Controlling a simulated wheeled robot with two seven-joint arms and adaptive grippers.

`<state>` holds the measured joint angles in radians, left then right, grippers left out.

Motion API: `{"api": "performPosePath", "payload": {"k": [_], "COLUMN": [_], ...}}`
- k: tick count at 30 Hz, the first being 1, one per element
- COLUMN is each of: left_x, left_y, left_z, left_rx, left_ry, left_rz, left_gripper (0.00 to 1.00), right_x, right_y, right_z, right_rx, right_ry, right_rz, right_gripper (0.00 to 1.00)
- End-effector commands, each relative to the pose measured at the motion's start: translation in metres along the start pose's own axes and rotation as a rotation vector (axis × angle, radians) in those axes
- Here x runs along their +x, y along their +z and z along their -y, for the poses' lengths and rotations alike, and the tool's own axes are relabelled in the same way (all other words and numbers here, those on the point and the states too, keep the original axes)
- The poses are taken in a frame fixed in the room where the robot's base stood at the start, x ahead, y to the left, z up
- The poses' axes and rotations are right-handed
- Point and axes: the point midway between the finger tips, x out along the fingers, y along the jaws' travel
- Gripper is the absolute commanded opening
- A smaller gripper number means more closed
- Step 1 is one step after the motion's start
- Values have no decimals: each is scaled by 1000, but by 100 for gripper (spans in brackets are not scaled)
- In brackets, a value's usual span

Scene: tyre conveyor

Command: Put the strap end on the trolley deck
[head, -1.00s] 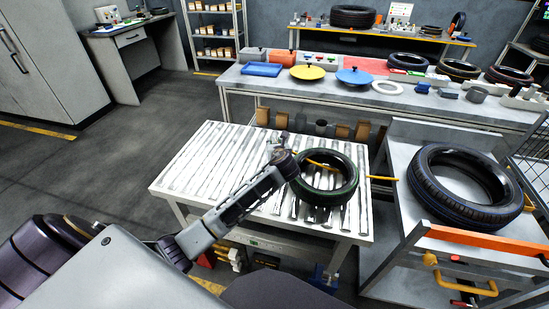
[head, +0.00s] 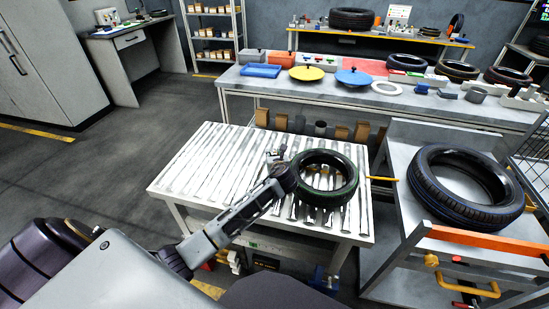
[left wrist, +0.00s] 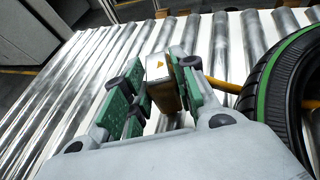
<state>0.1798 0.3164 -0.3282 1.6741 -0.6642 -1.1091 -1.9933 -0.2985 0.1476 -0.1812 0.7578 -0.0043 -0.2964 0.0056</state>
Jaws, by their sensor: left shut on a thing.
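My left gripper (head: 275,158) is over the roller conveyor (head: 190,170), just left of a black tyre (head: 326,178) with a green line. In the left wrist view its green-padded fingers (left wrist: 160,88) are shut on the strap end (left wrist: 160,76), a small tan-yellow block with a warning triangle. A yellow strap piece (left wrist: 223,85) shows between the fingers and the tyre. Another yellow piece (head: 381,178) shows between the conveyor and the trolley. The trolley deck (head: 400,150) is at the right and carries a larger tyre (head: 467,186). My right gripper is out of view.
The trolley has an orange front bar (head: 472,239) and a yellow handle (head: 462,280). A grey bench (head: 230,82) with lids, tyres and small parts stands behind. The left part of the conveyor is clear.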

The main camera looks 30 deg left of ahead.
Motion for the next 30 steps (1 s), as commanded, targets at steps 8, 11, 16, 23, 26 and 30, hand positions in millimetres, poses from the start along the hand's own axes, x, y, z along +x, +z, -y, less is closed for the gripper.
{"api": "performPosePath", "payload": {"k": [8, 11, 16, 23, 26, 30], "left_x": [0, 1, 1, 1, 1, 1], "left_y": [0, -1, -3, -3, -3, -2], "left_z": [0, 0, 0, 0, 0, 0], "left_rx": [-1, -1, -1, -1, -1, -1], "left_ry": [0, 0, 0, 0, 0, -1], "left_rz": [1, 1, 1, 1, 1, 1], "left_gripper": [2, 2, 38, 50, 50, 50], "right_x": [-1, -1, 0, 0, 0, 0], "right_y": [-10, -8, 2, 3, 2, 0], "right_z": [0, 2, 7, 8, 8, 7], "right_rx": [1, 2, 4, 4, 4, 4], "right_ry": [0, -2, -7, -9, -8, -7], "right_rz": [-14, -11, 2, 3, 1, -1], "right_gripper": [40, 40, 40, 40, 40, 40]}}
